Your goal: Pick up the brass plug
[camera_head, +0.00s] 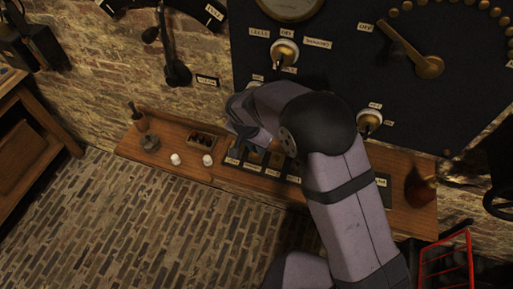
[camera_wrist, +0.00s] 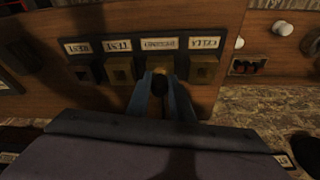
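In the wrist view a row of brass blocks is set in a dark panel with paper labels; one is a block (camera_wrist: 203,69) right of my gripper, another a block (camera_wrist: 120,70) left of it. My gripper (camera_wrist: 161,88) reaches over the panel between them. A dark rounded knob (camera_wrist: 159,85), perhaps the top of the brass plug, shows between its two blue-grey fingers. I cannot tell whether they touch it. Brass behind the knob is mostly hidden. In the head view my gripper (camera_head: 246,136) is low over the panel, and my arm hides part of it.
The panel lies on a wooden shelf (camera_head: 218,172) along a brick wall. A reddish flask (camera_head: 419,187) and red rack (camera_head: 445,262) are at right.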

